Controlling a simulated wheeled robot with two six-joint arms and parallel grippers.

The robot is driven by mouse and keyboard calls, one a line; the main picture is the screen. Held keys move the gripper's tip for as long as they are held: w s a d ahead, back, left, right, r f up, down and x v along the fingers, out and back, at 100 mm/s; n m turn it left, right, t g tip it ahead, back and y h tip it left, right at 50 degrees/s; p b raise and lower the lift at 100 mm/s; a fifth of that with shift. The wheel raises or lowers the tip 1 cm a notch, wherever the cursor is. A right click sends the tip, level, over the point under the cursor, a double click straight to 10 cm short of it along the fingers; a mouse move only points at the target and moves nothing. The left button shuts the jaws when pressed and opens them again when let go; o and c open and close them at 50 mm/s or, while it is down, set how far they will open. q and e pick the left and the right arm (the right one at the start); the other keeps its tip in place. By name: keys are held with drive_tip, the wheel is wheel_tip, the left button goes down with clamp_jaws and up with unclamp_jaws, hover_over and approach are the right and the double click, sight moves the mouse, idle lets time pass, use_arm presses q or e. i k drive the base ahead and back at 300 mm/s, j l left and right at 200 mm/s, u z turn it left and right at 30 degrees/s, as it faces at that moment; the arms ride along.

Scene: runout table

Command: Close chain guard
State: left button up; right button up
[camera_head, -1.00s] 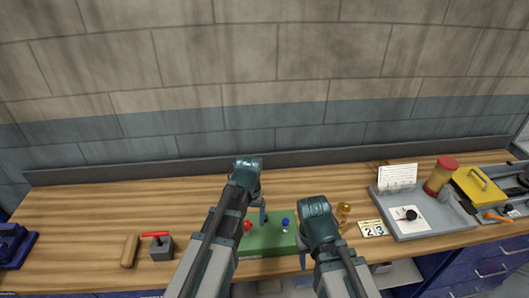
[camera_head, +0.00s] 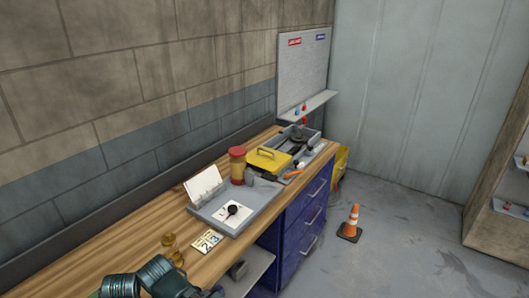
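A yellow cover with a handle (camera_head: 268,159), which looks like the chain guard, is near the far right end of the bench. It sits at the left edge of a grey unit (camera_head: 310,148) that holds dark parts, and those parts show uncovered. I cannot tell whether the cover is hinged there.
A grey tray (camera_head: 257,214) with a white card and a red-lidded jar (camera_head: 237,165) lies between my wrist and the cover. Blue drawers (camera_head: 305,218) and an orange cone (camera_head: 351,222) stand right.

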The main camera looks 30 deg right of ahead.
sight(273, 161)
drive_tip(key=z, duration=1.15)
drive_tip(key=i+l+z, duration=0.35)
drive_tip(key=i+l, duration=0.65)
drive_tip(key=i+j, duration=0.1)
drive_tip(key=i, duration=0.35)
